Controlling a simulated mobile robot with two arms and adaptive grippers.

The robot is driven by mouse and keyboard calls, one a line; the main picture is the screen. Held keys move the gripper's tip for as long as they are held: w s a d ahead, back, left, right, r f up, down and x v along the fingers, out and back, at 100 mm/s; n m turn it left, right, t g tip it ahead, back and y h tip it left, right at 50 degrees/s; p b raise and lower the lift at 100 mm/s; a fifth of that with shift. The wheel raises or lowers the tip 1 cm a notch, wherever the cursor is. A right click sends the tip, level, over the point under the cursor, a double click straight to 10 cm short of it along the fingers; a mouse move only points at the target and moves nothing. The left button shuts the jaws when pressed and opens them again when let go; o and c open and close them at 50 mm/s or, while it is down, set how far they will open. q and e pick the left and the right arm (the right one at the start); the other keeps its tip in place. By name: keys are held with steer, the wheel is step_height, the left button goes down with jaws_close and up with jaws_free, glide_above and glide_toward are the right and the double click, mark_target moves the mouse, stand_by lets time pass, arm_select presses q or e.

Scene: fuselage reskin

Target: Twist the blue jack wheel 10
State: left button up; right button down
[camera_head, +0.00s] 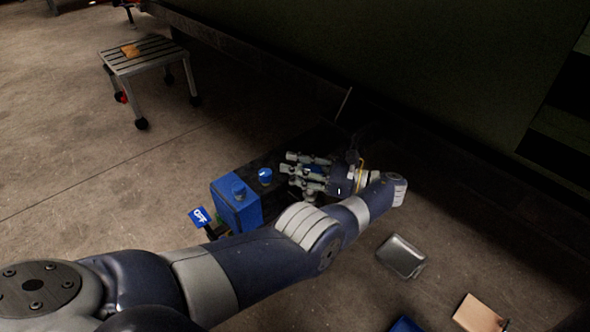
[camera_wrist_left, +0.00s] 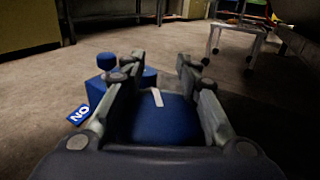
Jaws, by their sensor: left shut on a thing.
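The blue jack wheel (camera_wrist_left: 165,122), with a white mark on its top, sits between the two fingers of my left gripper (camera_wrist_left: 160,62) in the left wrist view. In the head view my left gripper (camera_head: 306,172) reaches in over the dark jack base, and only a little blue shows between its grey fingers. The gripper is shut on the wheel; the fingers hide much of its rim in the head view. My right gripper is not in view.
A blue box (camera_head: 236,208) with a round knob and a small blue lettered sign (camera_head: 199,217) stand left of the gripper. A small blue cap (camera_head: 264,177) is between. A wheeled stool (camera_head: 148,62) stands back left.

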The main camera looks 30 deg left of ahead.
arm_select(q)
steer(key=shift+d+f, duration=0.1)
steer(key=shift+d, duration=0.15)
steer(key=o, duration=1.2)
steer(key=shift+d, duration=0.1)
steer(key=shift+r, duration=0.2)
step_height(320, 180, up, 10)
steer(key=shift+f, duration=0.15)
